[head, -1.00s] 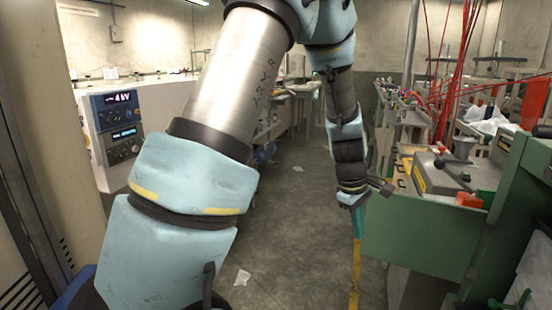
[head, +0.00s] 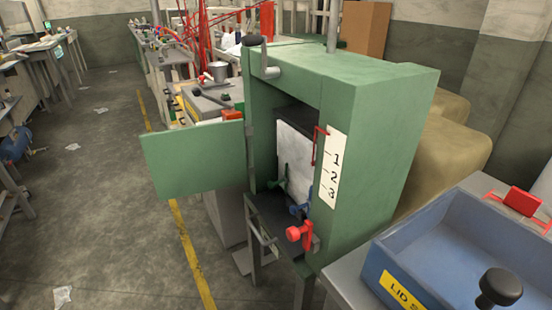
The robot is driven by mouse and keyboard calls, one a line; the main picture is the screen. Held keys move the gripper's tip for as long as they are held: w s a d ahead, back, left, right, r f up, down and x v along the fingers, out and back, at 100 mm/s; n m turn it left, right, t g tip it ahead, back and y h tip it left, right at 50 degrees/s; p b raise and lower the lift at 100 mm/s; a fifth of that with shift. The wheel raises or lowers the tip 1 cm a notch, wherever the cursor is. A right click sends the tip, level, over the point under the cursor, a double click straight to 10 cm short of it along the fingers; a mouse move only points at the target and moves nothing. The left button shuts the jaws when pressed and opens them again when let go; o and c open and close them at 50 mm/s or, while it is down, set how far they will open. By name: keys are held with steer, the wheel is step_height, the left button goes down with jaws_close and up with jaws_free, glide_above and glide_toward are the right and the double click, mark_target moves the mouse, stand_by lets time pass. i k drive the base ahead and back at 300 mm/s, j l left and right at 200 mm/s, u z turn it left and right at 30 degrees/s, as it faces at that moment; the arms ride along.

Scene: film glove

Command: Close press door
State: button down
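The green press (head: 385,95) stands at the centre right of the head view. Its green door (head: 195,157) is swung wide open to the left, hinged at the left post of the frame. Inside the opening is a pale upright panel (head: 293,150), with a red handle (head: 319,145), a green lever, a blue lever and a red knob (head: 299,234) near it. A white label numbered 1, 2, 3 (head: 334,165) is on the right post. A grey crank with a dark grip (head: 257,55) is at the top left. My gripper is not in this view.
A blue bin (head: 455,250) with a yellow label and a black knob stands on a grey bench at the lower right. Cluttered benches run behind the door. Open floor (head: 110,190) with a yellow line lies to the left.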

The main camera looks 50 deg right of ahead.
mark_target(181, 162)
steer(key=i+l, duration=0.15)
steer(key=i, duration=0.95)
